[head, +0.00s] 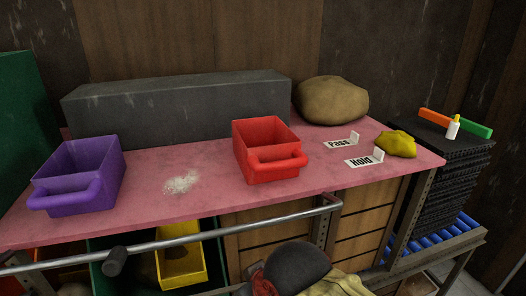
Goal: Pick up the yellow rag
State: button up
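A crumpled bright yellow rag (396,144) lies on the right end of the pink table top (225,205), close to its right edge. It sits to the right of the white "Hold" sign (364,160) and the "Pass" sign (341,143). Nothing covers it from this view. A second, paler yellowish cloth-like thing (338,284) shows at the bottom edge, partly cut off, beside a dark rounded thing (297,262). My gripper is not in view.
A red bin (268,132) and a purple bin (75,204) stand on the table, with white powder (182,183) between. A grey block (180,108) and a brown sack (332,100) are behind. A metal rail (210,236) runs along the front. A black stack (440,160) stands at right.

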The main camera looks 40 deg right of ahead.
aim_at(399, 143)
jog(key=z, duration=2)
